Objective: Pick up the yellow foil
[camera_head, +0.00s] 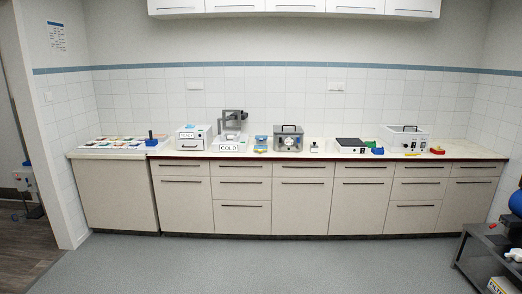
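A small flat yellow strip (412,155) lies on the counter near its front edge, in front of a white lidded box (404,135) towards the right. It is too small to tell whether it is the yellow foil. Several small coloured flat items (112,142) lie at the far left end of the counter, also too small to tell apart. My gripper is not in view.
The long counter (465,153) stands against the tiled wall. A dark trolley (487,252) stands at right. The grey floor (270,268) is clear.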

